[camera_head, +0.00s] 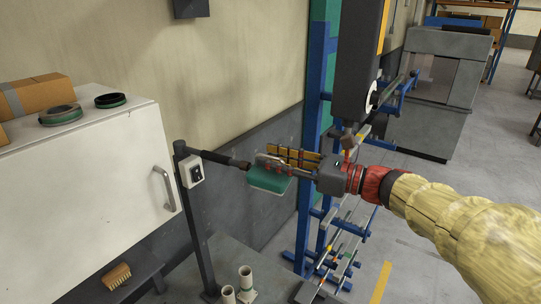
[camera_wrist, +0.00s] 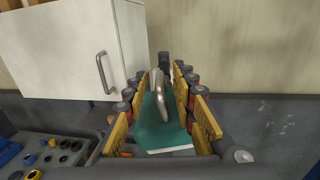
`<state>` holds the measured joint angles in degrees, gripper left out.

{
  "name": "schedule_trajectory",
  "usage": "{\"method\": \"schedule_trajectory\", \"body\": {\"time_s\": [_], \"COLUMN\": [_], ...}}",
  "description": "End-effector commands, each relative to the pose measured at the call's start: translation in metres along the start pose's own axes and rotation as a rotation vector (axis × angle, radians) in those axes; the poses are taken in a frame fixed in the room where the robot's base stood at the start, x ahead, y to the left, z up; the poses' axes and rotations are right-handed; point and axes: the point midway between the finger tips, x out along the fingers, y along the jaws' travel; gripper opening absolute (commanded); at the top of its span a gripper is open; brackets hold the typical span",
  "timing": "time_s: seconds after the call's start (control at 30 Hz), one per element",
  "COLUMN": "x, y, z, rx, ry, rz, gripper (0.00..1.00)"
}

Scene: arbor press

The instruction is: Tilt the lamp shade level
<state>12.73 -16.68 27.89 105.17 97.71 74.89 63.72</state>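The teal lamp shade (camera_head: 268,180) hangs at the end of a dark arm (camera_head: 222,158) on a black post. Its tilt is hard to judge; its lower edge slopes down to the right in the head view. In the wrist view the shade (camera_wrist: 158,132) lies ahead of and below the fingers, with a grey loop handle (camera_wrist: 161,92) standing on it. My gripper (camera_head: 282,160) is open, with its yellow-padded fingers on either side of the handle. The wrist view shows my gripper (camera_wrist: 163,100) with gaps between both fingers and the handle.
A white cabinet (camera_head: 90,190) with a handle stands at the left. A switch box (camera_head: 191,171) sits on the lamp post (camera_head: 198,235). The press (camera_head: 360,65) and a blue rack (camera_head: 330,225) stand close behind my gripper. Pale tubes (camera_head: 245,280) stand below.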

Motion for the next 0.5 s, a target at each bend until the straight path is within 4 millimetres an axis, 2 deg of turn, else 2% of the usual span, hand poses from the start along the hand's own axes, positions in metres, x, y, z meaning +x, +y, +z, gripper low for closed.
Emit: {"method": "schedule_trajectory", "body": {"time_s": [0.13, 0.4, 0.5], "x": [0.0088, 0.0095, 0.0094], "y": [0.0003, 0.0, 0.0001], "z": [0.0, -0.0005, -0.0004], "rx": [0.001, 0.0, 0.0], "ry": [0.0, 0.0, 0.0], "rz": [0.001, 0.0, 0.0], "gripper": [0.26, 0.26, 0.21]}}
